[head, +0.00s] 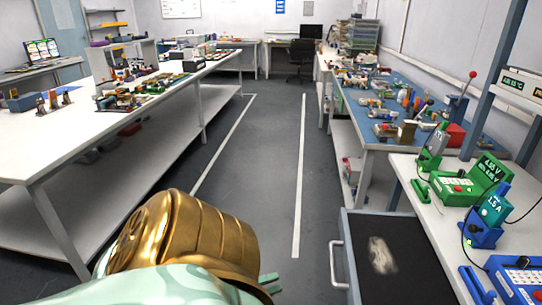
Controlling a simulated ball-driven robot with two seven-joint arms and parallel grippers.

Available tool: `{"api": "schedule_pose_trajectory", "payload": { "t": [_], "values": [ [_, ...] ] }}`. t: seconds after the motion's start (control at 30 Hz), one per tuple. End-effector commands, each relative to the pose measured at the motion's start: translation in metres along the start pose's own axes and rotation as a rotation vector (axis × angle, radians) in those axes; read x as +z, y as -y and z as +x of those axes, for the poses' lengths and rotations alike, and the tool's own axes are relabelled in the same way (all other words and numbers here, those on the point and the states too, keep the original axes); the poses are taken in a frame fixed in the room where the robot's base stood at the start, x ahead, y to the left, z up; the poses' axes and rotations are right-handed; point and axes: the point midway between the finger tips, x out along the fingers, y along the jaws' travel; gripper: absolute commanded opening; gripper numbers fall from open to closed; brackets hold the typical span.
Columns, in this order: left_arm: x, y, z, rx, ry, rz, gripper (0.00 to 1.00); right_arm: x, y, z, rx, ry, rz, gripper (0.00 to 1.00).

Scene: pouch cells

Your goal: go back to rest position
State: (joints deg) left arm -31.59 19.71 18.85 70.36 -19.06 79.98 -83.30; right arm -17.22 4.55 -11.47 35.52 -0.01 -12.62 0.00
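My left arm comes in from the bottom left, with a gold joint section and a pale green patterned part. Part of my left gripper (270,283) shows just beyond it, over the floor and apart from any object. Two short green ends are visible, but most of the gripper is hidden behind the arm, so its opening is unclear. My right gripper is not in view.
An open drawer (353,262) with a dark lining and a pale patch juts out at the lower right. Benches line both sides: a white one (60,145) at left, a blue-topped one (362,128) at right. The grey aisle (255,165) between them is clear up to an office chair (301,58).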

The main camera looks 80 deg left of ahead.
Motion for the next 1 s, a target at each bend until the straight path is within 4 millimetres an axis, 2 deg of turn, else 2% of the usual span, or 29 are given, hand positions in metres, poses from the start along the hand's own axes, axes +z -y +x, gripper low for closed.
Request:
{"api": "schedule_pose_trajectory", "payload": {
  "t": [0.4, 0.47, 0.53, 0.57, 0.6, 0.67, 0.7, 0.77, 0.8, 0.87, 0.9, 1.0],
  "values": [
    [0.000, -0.002, 0.001, 0.010, 0.001, -0.041, 0.36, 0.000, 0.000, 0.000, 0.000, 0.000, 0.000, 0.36],
    [0.003, -0.012, 0.000, 0.062, 0.016, -0.099, 0.36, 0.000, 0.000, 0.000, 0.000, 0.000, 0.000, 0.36],
    [0.012, -0.041, -0.011, 0.199, 0.083, -0.201, 0.36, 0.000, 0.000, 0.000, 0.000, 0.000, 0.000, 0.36],
    [0.015, -0.061, -0.023, 0.281, 0.132, -0.257, 0.36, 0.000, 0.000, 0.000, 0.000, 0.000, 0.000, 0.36],
    [0.016, -0.088, -0.042, 0.391, 0.207, -0.338, 0.36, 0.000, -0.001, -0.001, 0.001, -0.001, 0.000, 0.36],
    [0.011, -0.128, -0.076, 0.555, 0.343, -0.464, 0.36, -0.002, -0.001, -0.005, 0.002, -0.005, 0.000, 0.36],
    [0.004, -0.152, -0.102, 0.660, 0.443, -0.545, 0.36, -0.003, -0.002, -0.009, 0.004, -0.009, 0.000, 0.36],
    [-0.012, -0.183, -0.143, 0.807, 0.600, -0.652, 0.36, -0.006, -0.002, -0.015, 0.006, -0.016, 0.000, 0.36],
    [-0.028, -0.200, -0.172, 0.901, 0.706, -0.712, 0.36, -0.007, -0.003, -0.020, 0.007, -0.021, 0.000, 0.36],
    [-0.055, -0.219, -0.214, 1.036, 0.863, -0.780, 0.36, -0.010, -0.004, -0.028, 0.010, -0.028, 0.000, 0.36],
    [-0.075, -0.227, -0.240, 1.119, 0.959, -0.809, 0.36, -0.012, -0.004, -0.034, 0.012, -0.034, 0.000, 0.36],
    [-0.129, -0.234, -0.291, 1.306, 1.144, -0.829, 0.36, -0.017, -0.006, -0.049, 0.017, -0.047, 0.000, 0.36]
  ]
}}
